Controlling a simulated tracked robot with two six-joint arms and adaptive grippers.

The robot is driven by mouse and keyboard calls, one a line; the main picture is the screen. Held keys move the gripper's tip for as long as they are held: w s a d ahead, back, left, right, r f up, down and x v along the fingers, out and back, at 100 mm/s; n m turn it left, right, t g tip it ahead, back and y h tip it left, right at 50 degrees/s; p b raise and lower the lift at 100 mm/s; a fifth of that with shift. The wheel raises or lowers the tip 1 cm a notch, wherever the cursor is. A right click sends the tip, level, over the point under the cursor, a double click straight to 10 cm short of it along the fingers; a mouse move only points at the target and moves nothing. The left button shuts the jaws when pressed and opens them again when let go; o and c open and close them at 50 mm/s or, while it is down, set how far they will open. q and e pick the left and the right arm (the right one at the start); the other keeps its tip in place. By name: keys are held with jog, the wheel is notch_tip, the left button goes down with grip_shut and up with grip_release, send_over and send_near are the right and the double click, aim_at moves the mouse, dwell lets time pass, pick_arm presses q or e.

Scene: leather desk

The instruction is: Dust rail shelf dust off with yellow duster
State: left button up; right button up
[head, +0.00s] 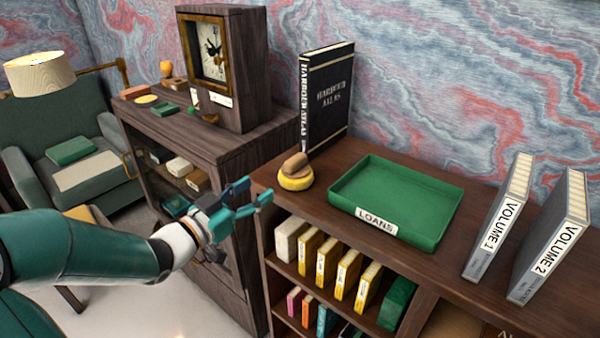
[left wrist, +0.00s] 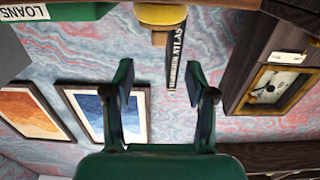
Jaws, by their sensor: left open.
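The yellow duster (head: 295,182), a round yellow pad with a wooden handle on top, rests on the left end of the brown shelf top (head: 335,160). Its yellow pad also shows at the top of the left wrist view (left wrist: 160,14). My left gripper (head: 258,190) is open and empty, to the left of the duster and apart from it. In the left wrist view its two fingers (left wrist: 163,85) stand apart with nothing between them. I cannot make out any dust or tell which part is the rail shelf. My right gripper is not in view.
A green LOANS tray (head: 444,212) lies right of the duster, and a black atlas (head: 328,95) stands behind it. Two grey volumes (head: 500,215) stand at the right. A dark cabinet (head: 228,150) with a clock (head: 210,50) is at the left. Several books fill the shelves below.

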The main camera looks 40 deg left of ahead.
pick_arm(q)
jog(key=p, duration=0.2)
send_near(296, 157)
jog(key=w, duration=0.1)
jog(key=w+f, duration=0.1)
jog(key=w, duration=0.2)
jog(key=shift+w+f, duration=0.3)
jog(key=shift+w, duration=0.1)
jog(key=w, duration=0.1)
jog(key=w+p, duration=0.1)
jog(key=w, duration=0.1)
jog(key=w+p, duration=0.1)
jog(key=shift+w+d+r, duration=0.3)
jog(key=shift+r, duration=0.1)
jog(key=shift+w+f+p, duration=0.1)
jog(key=shift+w+p, duration=0.2)
jog(key=shift+w, duration=0.05)
jog(key=shift+c, duration=0.3)
grip_shut()
